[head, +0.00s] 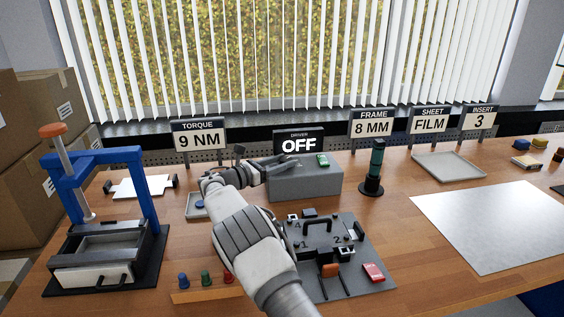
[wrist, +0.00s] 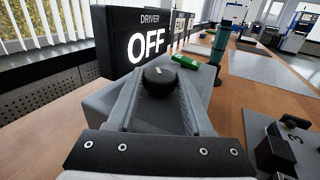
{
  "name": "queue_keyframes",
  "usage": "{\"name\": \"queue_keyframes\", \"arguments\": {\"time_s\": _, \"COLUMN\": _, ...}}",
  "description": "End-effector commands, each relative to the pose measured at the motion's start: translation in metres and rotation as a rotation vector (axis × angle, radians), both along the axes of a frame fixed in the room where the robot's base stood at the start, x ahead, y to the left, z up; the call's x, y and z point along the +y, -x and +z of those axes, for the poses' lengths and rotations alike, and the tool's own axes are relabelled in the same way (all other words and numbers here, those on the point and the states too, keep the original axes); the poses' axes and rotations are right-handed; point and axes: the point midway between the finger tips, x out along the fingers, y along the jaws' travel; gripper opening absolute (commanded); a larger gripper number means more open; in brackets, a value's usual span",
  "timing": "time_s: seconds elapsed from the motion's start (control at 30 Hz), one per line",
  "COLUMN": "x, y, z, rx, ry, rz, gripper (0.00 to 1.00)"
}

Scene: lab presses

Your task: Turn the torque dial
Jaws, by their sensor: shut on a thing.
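The torque dial (wrist: 159,76) is a dark round knob with a small pale mark on its top. It sits on the grey driver box (head: 312,181), below a sign reading DRIVER OFF (head: 298,144). My gripper (head: 284,160) reaches over the left part of the box from the left. In the wrist view its two fingers lie on either side of the dial and are shut on it. In the head view the dial is mostly hidden by the fingers. A TORQUE sign (head: 198,137) reads 9 NM. A green switch (head: 322,160) is on the box, right of the dial.
A dark green driver tool (head: 374,166) stands right of the box. A grey fixture plate (head: 367,285) with clamps lies in front. A blue press (head: 148,190) stands at the left. A large pale sheet (head: 495,225) lies at the right.

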Motion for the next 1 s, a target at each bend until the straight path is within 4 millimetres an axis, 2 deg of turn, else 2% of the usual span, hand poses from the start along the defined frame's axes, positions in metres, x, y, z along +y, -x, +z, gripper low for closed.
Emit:
{"name": "queue_keyframes", "arguments": {"time_s": 0.67, "x": 0.0001, "y": -0.0009, "z": 0.0018, "rx": -0.003, "ry": 0.001, "rz": -0.026, "gripper": 0.0}}
{"name": "queue_keyframes", "arguments": {"time_s": 0.7, "x": 0.0001, "y": -0.0009, "z": 0.0018, "rx": -0.003, "ry": 0.001, "rz": -0.026, "gripper": 0.55}}
{"name": "queue_keyframes", "arguments": {"time_s": 0.83, "x": 0.0, "y": -0.0009, "z": 0.0015, "rx": -0.003, "ry": 0.0, "rz": -0.027, "gripper": 0.78}}
{"name": "queue_keyframes", "arguments": {"time_s": 0.87, "x": 0.0, "y": -0.0009, "z": 0.0014, "rx": -0.003, "ry": 0.0, "rz": -0.027, "gripper": 0.81}}
{"name": "queue_keyframes", "arguments": {"time_s": 1.0, "x": 0.0, "y": -0.0009, "z": 0.0009, "rx": -0.002, "ry": 0.001, "rz": -0.027, "gripper": 0.81}}
